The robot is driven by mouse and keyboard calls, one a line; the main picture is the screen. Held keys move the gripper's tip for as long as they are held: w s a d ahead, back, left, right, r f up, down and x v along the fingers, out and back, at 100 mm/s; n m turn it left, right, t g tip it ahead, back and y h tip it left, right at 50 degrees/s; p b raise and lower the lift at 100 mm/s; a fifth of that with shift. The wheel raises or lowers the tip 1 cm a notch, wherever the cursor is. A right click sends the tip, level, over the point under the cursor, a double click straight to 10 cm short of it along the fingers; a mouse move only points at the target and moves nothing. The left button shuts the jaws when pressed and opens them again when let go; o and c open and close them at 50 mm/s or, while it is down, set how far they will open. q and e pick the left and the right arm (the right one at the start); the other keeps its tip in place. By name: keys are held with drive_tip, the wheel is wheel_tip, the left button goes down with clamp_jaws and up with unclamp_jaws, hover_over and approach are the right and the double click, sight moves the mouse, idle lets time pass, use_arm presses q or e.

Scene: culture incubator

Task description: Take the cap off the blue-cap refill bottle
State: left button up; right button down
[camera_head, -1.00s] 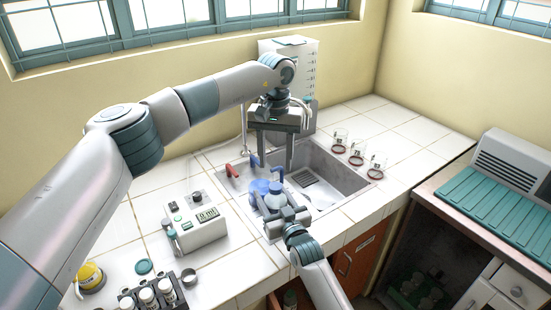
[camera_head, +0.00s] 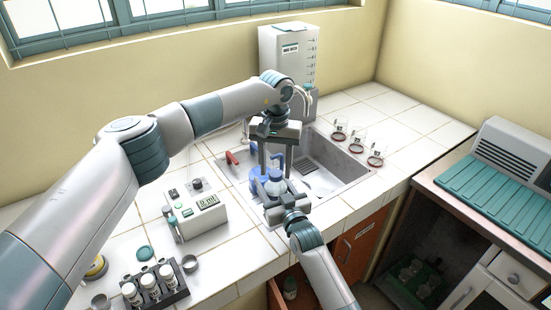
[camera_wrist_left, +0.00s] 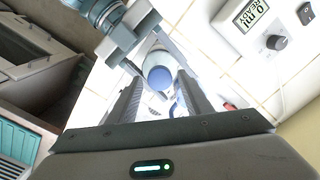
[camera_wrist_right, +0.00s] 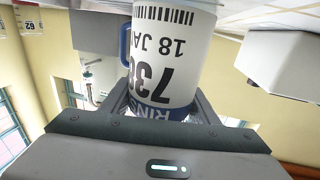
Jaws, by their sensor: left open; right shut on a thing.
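The refill bottle (camera_head: 275,187) stands upright at the near edge of the sink. Its white label with black print fills the right wrist view (camera_wrist_right: 165,60). My right gripper (camera_head: 279,201) is shut on the bottle's body from the near side. The round blue cap (camera_wrist_left: 160,78) shows in the left wrist view. My left gripper (camera_head: 276,170) points down over the bottle, open. Its two fingers are on either side of the cap, with gaps visible. The cap is mostly hidden by the left fingers in the head view.
A grey-white device with a display (camera_head: 196,212) stands left of the bottle. Several glasses line the right rim. A vial rack (camera_head: 153,287) is at the front left.

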use_arm(q)
drive_tip(key=shift+f, duration=0.3)
drive_tip(key=shift+c, duration=0.6)
clamp_jaws()
